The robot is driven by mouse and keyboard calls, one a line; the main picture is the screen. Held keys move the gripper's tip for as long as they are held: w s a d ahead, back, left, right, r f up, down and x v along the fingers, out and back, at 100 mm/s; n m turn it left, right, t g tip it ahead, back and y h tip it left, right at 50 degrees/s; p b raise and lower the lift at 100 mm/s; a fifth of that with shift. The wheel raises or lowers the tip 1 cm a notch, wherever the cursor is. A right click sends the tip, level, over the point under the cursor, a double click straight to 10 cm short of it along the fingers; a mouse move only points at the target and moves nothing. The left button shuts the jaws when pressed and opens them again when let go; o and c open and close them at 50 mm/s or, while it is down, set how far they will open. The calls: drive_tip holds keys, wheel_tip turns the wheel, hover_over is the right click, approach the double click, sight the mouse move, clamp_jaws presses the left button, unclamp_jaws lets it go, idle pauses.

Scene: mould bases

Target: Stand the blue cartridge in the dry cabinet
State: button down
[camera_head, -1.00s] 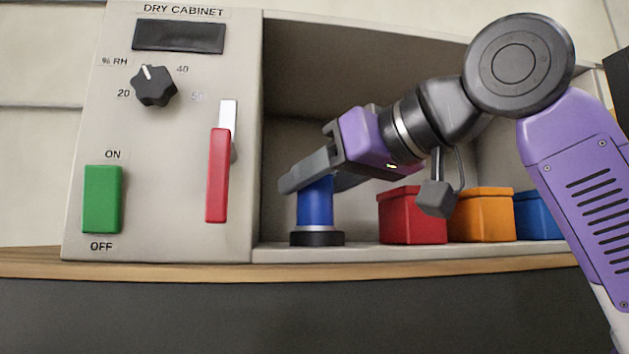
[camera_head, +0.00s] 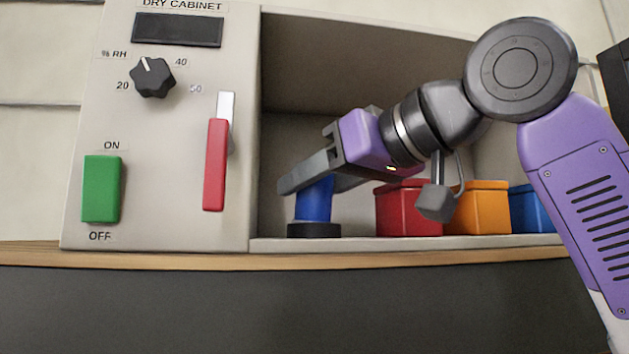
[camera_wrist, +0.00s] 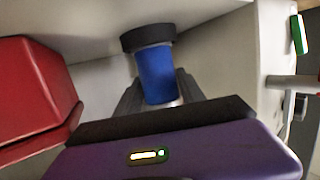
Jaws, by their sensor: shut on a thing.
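The blue cartridge (camera_head: 314,204), with a black round base (camera_head: 314,230), stands inside the dry cabinet (camera_head: 180,235), at the left of its open bay. The base appears to rest on the cabinet floor, and the body looks slightly tilted. My gripper (camera_head: 316,184) reaches in from the right and is shut on the upper part of the cartridge. In the wrist view the cartridge (camera_wrist: 156,76) lies between the two fingers of my gripper (camera_wrist: 158,96), its black base pointing away. The cartridge's top end is hidden by the gripper.
A red box (camera_head: 409,212), an orange box (camera_head: 481,210) and a blue box (camera_head: 531,210) stand in a row right of the cartridge. The red box is close beside my gripper in the wrist view. The cabinet's side panel carries a red lever (camera_head: 215,165) and green switch (camera_head: 101,189).

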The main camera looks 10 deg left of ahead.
sight(329, 186)
drive_tip(key=shift+w+a+f, duration=0.1)
drive_tip(key=shift+a+f, duration=0.1)
drive_tip(key=shift+f, duration=0.7)
drive_tip(key=c, duration=0.6)
unclamp_jaws()
drive_tip(key=shift+w+a, duration=0.1)
drive_tip(key=shift+w, duration=0.05)
drive_tip(key=shift+s+d+r, duration=0.2)
drive_tip(key=shift+d+r, duration=0.05)
drive_tip(key=shift+r, duration=0.05)
drive_tip(key=b+v, duration=0.2)
drive_tip(key=v, duration=0.5)
drive_tip(key=shift+s+d+b, duration=0.1)
drive_tip(key=shift+d+b, duration=0.05)
drive_tip(key=shift+b, duration=0.2)
